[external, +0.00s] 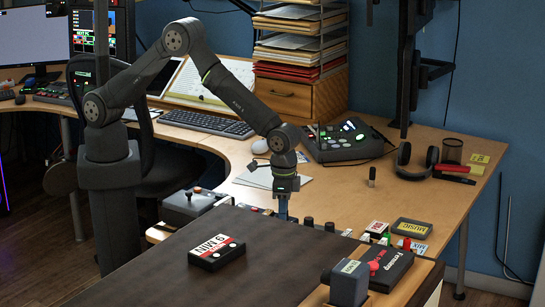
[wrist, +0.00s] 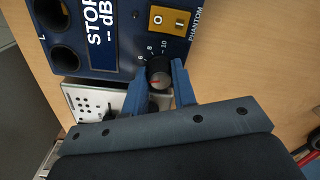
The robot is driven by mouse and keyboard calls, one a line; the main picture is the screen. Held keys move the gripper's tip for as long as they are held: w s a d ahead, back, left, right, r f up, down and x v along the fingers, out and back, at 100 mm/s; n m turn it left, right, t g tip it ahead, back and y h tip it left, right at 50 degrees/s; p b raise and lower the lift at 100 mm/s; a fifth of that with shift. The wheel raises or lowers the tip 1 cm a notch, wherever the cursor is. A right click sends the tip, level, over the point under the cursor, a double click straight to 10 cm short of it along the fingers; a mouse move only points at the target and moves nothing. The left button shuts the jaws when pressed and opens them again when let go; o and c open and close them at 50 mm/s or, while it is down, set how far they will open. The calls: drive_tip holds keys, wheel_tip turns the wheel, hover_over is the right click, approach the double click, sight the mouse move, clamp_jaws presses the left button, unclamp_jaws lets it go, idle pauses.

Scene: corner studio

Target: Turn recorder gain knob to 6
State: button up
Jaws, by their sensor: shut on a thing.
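The recorder (wrist: 95,25) is a dark blue box in the wrist view, with large white lettering and two round sockets. Its gain knob (wrist: 159,72) is small, dark and round with a red pointer mark; printed numbers including 8 and 10 show beside it. The pointer lies towards the left of the picture; its exact reading is too small to tell. My gripper (wrist: 160,80) has its two blue fingers shut on the knob, one on each side. In the external view my gripper (external: 283,212) points down behind the dark tabletop, and the knob is hidden there.
A yellow PHANTOM switch (wrist: 168,20) sits near the knob. A grey metal box (wrist: 85,100) lies beside the recorder. The dark tabletop (external: 150,265) bears a black-and-red timer box (external: 216,252). Small dark knobs or posts (external: 308,221) stand right of my gripper.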

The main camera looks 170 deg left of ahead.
drive_tip(key=shift+r+m, duration=0.1)
drive_tip(key=shift+m, duration=2.4)
drive_tip(key=o, duration=1)
wheel_tip(320, 180, up, 17)
drive_tip(key=shift+w+d+r, duration=0.15)
drive_tip(key=shift+r, duration=0.05)
